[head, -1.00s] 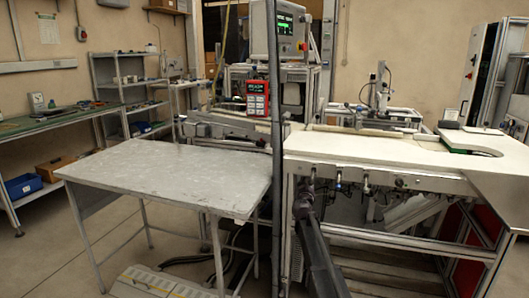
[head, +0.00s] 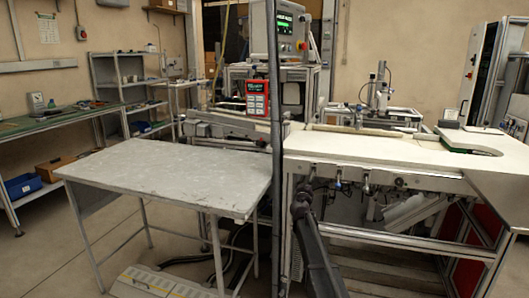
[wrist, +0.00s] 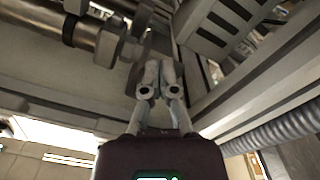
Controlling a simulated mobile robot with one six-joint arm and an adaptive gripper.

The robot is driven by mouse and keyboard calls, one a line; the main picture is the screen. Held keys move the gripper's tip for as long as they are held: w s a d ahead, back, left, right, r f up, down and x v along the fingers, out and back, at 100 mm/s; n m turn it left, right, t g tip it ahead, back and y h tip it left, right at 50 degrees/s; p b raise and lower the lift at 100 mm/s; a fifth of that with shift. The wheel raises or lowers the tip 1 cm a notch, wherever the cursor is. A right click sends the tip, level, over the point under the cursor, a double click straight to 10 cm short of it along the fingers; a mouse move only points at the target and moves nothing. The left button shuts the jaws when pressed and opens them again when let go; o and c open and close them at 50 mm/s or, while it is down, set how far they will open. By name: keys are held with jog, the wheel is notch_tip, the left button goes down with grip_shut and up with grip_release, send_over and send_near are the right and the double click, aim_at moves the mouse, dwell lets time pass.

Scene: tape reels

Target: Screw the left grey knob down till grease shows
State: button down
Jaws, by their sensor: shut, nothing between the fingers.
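My gripper (wrist: 148,88) shows in the wrist view with its two pale fingers side by side, tips together and nothing between them. My arm reaches up to the left end of this row, and the fingertips are too small to make out. I see no grease.
The white bench (head: 390,152) overhangs the fittings. A dark upright post (head: 276,120) stands left of my arm. Metal beams and a ribbed hose (wrist: 265,132) lie close around the gripper in the wrist view. A bare grey table (head: 165,175) stands at left.

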jog(key=shift+f, duration=0.25)
jog(key=shift+f+b, duration=0.15)
jog(key=shift+b, duration=0.25)
jog(key=shift+s, duration=0.15)
jog(key=v, duration=0.5)
jog(key=shift+s+a, duration=0.15)
jog(key=shift+s, duration=0.2)
jog(key=shift+a, duration=0.1)
